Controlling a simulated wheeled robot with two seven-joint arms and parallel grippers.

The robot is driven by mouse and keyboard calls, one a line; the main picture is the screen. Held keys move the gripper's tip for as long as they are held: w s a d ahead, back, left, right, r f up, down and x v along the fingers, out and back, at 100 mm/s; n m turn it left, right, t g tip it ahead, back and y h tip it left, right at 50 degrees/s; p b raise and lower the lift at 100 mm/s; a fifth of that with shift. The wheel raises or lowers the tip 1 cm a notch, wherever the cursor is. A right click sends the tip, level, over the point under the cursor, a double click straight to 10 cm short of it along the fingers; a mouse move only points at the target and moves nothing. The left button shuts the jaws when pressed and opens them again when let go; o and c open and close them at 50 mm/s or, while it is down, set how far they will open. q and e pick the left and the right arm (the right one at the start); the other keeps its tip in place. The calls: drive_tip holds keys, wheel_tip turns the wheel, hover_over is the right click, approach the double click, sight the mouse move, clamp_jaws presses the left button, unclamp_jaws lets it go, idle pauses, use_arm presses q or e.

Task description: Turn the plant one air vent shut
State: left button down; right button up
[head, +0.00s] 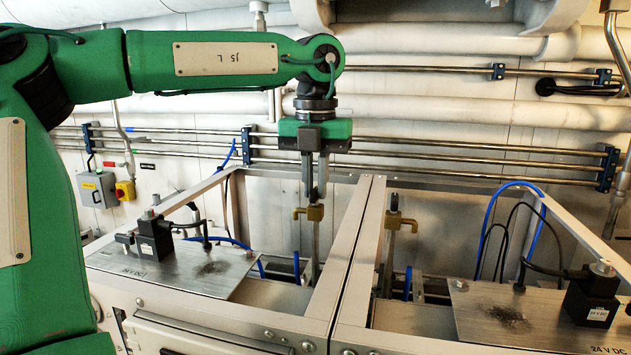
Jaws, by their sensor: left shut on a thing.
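My left gripper (315,192) points straight down from the green arm and is shut on the top of a brass air vent (310,214). This vent stands on a thin upright pipe in the left frame of the twin plant. Its side outlet points left, and the fingers hide part of its top. A second brass air vent (396,221) stands in the right frame, apart from the gripper. My right gripper is not in view.
Metal plates with black solenoid units (155,238) (592,298) lie on both sides. Pale frame rails (349,248) run between the two vents. Steel pipes (430,147) cross the wall behind. Blue hoses (490,215) curve up at the right.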

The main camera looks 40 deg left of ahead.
sight(316, 189)
use_arm(q)
drive_tip(key=c, duration=1.5)
unclamp_jaws()
drive_tip(key=shift+r+b, duration=0.35)
drive_tip(key=shift+r, duration=0.25)
drive_tip(key=shift+r+b, duration=1.25)
drive_tip(key=shift+r, duration=5.1)
